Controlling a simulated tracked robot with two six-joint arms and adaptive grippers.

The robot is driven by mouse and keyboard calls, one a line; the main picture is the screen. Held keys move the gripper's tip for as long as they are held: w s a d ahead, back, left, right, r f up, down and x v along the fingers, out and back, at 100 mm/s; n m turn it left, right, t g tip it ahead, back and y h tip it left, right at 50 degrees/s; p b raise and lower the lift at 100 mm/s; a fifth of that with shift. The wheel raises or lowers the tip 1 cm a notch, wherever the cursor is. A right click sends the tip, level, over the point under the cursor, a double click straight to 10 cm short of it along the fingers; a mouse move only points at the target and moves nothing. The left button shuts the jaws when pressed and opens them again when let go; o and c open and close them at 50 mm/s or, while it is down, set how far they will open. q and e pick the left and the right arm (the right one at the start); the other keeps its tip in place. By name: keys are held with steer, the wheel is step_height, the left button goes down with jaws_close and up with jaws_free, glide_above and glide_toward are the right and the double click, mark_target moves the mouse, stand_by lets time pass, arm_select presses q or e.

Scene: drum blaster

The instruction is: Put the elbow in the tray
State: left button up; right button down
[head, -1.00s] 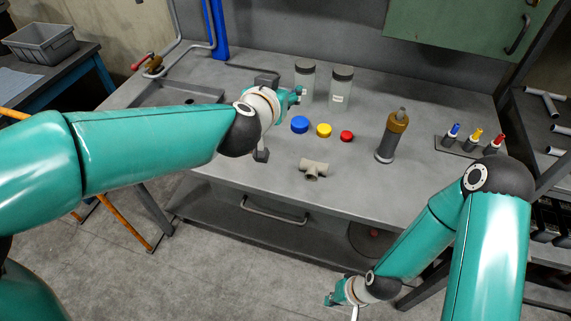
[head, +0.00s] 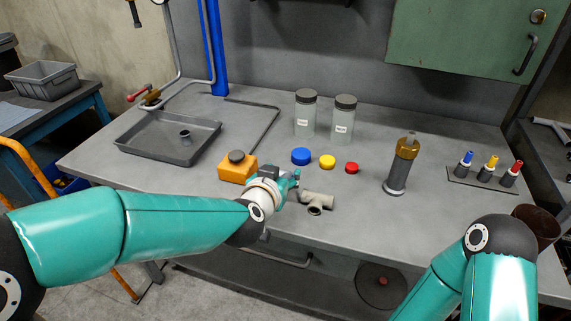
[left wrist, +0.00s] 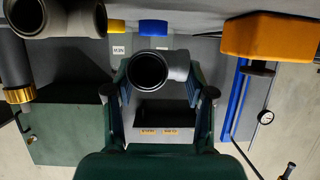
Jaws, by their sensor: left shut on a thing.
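The grey elbow (left wrist: 178,66) sits between the fingers of my left gripper (left wrist: 157,88) in the left wrist view, its dark round opening facing the camera. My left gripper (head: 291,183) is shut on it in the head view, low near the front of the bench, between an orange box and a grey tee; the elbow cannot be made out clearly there. The grey tray (head: 150,148) lies at the bench's left end, with a small grey fitting (head: 184,134) inside. My right gripper is outside the frames; only part of its arm shows at lower right.
The orange box (head: 238,169) stands between gripper and tray. The tee (head: 317,202) lies just right of the gripper. Blue (head: 300,156), yellow (head: 327,162) and red (head: 351,168) caps lie behind. Two jars stand at the back. The tray's floor is mostly bare.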

arm_select(q)
steer(key=shift+f+b, duration=0.45)
steer(key=shift+f, duration=1.45)
steer(key=o, duration=1.3)
